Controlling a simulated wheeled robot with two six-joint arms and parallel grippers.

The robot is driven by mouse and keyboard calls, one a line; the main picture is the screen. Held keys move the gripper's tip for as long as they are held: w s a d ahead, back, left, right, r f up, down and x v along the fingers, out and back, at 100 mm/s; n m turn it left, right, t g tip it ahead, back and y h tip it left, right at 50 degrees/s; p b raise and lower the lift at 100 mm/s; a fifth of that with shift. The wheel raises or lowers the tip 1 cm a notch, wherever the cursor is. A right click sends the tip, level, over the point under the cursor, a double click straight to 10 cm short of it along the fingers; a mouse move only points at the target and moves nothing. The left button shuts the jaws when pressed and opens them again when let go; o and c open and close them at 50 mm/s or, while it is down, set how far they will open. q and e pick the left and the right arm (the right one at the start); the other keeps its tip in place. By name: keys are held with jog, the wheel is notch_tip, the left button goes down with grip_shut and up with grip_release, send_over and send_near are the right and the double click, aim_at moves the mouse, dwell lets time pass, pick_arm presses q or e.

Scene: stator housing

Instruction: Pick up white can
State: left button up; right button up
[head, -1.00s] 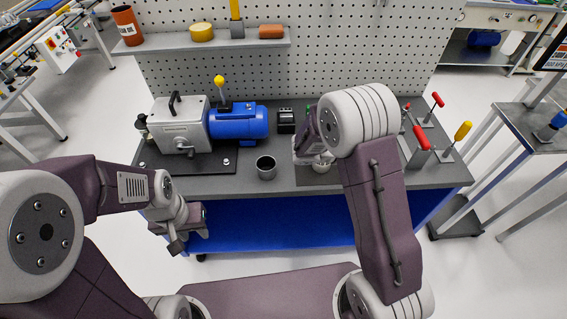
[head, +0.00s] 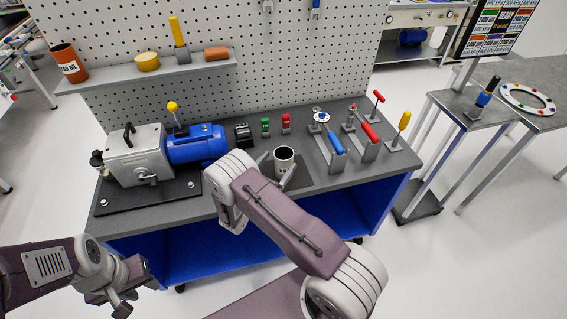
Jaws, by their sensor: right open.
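The white can (head: 284,156) stands upright on the dark mat at the front of the workbench, with its dark open top facing up. My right gripper (head: 276,169) is low at the can, with one finger at its left side and one at its front right. The jaws are open; I cannot tell whether a finger touches the can. My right forearm hides part of the bench left of it. My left gripper (head: 120,288) hangs in front of the bench at the lower left, away from the can, and its jaw gap is unclear.
A pump with a blue motor (head: 196,145) fills the bench's left side. Green (head: 265,127) and red (head: 286,124) items stand behind the can. Toggle clamps with blue (head: 336,143), red (head: 370,132) and yellow (head: 404,121) handles stand to the right. A pegboard rises behind.

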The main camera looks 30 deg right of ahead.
aim_at(283, 153)
jog(key=p+x, duration=0.1)
jog(key=x, duration=0.3)
jog(key=shift+d+r, duration=0.15)
jog(key=shift+d, duration=0.05)
jog(key=c, duration=1.7)
jog(key=shift+r, duration=0.1)
notch_tip(283, 153, up, 3)
jog(key=shift+w+r+b, duration=0.1)
jog(key=shift+r+b, duration=0.05)
jog(key=shift+b, duration=0.2)
jog(key=s+d+r, duration=0.5)
jog(key=s+r, duration=0.2)
jog(key=s, duration=0.3)
jog(key=shift+d+r+b, duration=0.25)
jog(key=shift+d+b, duration=0.15)
